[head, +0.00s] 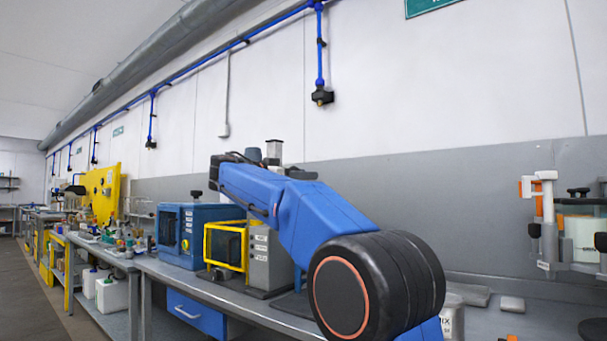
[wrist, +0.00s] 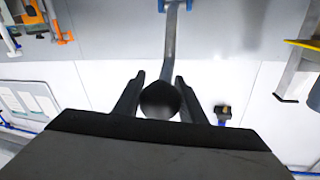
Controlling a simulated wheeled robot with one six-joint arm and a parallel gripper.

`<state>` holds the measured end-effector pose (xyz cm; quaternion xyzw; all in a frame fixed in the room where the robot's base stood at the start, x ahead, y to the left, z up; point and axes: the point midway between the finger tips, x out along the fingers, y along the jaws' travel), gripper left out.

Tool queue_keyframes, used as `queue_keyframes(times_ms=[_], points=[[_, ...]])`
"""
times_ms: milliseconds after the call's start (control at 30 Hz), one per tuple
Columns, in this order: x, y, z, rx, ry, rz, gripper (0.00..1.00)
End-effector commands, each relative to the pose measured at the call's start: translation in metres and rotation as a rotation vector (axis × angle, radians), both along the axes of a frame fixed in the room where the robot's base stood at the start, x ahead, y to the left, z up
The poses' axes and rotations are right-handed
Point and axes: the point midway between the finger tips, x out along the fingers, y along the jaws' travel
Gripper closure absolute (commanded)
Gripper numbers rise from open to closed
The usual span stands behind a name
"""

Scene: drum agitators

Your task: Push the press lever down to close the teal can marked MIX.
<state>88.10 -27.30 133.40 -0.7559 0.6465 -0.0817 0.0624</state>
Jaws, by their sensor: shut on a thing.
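The press lever is a grey bar (wrist: 171,50) in the wrist view, running from a blue bracket (wrist: 175,5) at the top edge to a round black knob (wrist: 160,98). My gripper (wrist: 160,77) has one black finger on each side of this knob and is shut on it. In the head view my blue arm hides the gripper and the lever. The can is not visible in the wrist view.
A blue machine (head: 188,236) and a grey unit with a yellow frame (head: 225,246) stand on the bench left of my arm. An orange and white apparatus (head: 545,225) stands at the right.

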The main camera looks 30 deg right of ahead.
Motion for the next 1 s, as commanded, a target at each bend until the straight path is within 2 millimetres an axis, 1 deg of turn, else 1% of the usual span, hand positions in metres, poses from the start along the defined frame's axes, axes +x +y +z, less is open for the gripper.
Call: queue_keyframes(times_ms=[267,600,667,1000], points=[[-0.005,0.014,-0.028,-0.132,-0.041,0.002,1.0],[-0.009,0.027,-0.075,-0.345,-0.118,0.002,1.0],[-0.01,0.028,-0.083,-0.347,-0.123,0.001,1.0],[-0.01,0.028,-0.131,-0.344,-0.122,0.0,1.0]])
